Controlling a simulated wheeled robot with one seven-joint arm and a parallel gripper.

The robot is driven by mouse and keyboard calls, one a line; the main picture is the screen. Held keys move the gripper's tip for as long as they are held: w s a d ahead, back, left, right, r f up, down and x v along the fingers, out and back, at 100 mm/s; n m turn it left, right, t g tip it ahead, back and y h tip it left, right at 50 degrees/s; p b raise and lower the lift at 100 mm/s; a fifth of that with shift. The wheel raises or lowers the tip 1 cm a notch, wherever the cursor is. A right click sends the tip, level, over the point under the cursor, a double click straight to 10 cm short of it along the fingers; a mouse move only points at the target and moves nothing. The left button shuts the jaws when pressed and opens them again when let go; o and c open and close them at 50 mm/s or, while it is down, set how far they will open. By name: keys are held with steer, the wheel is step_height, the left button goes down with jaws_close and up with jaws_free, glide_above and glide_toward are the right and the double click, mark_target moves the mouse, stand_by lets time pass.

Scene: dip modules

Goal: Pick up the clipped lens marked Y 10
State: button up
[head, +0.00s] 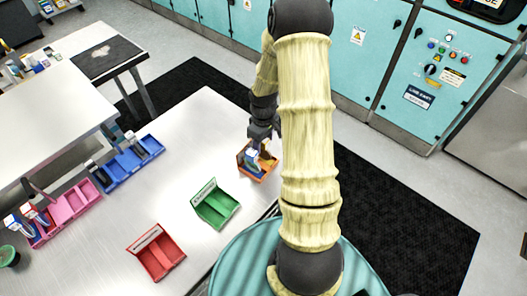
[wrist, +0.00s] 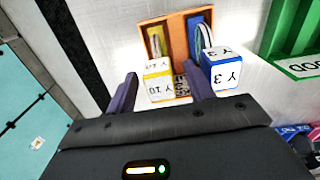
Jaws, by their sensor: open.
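The lens marked Y 10 (wrist: 158,83) shows in the wrist view as a white block with a yellow edge, in the orange tray (wrist: 155,38). A block marked Y 3 (wrist: 226,72) with a blue edge is beside it on the right. My gripper (wrist: 160,88) is open, its dark fingers on either side of the Y 10 block. The right finger is between the Y 10 and Y 3 blocks. I cannot tell whether the fingers touch the block. In the head view my gripper (head: 262,136) is over the orange tray (head: 268,176), partly hiding its contents.
A green tray (head: 216,205) and a red tray (head: 158,262) stand empty on the white table (head: 190,130). Blue trays (head: 132,160) and pink trays (head: 72,205) line the table's left side. Bare table lies between them and the orange tray.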

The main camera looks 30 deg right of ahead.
steer(key=shift+f+p, duration=0.6)
steer(key=shift+f, duration=1.35)
steer(key=shift+c, duration=0.2)
steer(key=c, duration=1)
